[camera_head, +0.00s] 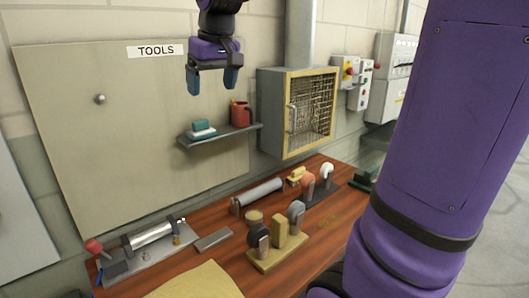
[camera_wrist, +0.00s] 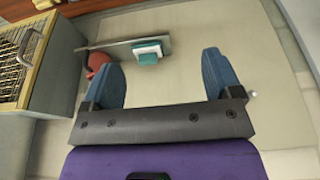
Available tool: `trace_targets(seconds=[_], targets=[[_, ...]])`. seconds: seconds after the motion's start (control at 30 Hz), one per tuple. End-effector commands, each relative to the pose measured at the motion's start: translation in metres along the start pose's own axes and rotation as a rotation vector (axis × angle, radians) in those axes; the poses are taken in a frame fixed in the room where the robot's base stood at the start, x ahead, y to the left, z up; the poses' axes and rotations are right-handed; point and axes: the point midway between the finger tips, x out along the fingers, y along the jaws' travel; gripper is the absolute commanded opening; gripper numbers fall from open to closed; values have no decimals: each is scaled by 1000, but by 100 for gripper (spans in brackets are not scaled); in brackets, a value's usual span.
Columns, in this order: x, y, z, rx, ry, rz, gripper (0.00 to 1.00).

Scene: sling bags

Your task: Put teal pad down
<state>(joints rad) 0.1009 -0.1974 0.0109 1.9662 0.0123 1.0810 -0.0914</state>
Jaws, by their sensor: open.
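The teal pad (camera_head: 202,125) lies on top of a white block (camera_head: 200,132) on the small grey wall shelf (camera_head: 222,136). In the wrist view the teal pad (camera_wrist: 147,59) and the white block (camera_wrist: 148,47) show between the blue fingers, beyond them. My gripper (camera_head: 212,86) is open and empty, fingers pointing down, above the shelf and apart from the pad. In the wrist view my gripper (camera_wrist: 157,65) has its fingers wide apart with nothing between them.
A red can (camera_head: 241,114) stands on the shelf, right of the pad. A yellow-framed mesh cabinet (camera_head: 283,112) projects from the wall further right. The wooden bench (camera_head: 325,232) below carries several tools. The wall board (camera_head: 70,135) behind is mostly clear.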

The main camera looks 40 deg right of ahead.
Motion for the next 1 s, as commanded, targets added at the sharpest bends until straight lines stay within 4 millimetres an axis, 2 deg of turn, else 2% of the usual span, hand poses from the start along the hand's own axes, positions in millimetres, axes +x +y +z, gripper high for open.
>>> trace_targets(seconds=[0.03,0.23,0.4,0.5,0.6,0.7,1.0], targets=[[-5,-5,22,-1,16,0,84],[-9,-20,97,-1,72,-3,84],[0,-30,160,0,119,-9,84],[8,-33,190,0,141,-13,84],[16,-35,212,1,157,-16,84],[21,-36,224,3,166,-18,84],[24,-37,230,3,170,-20,84]])
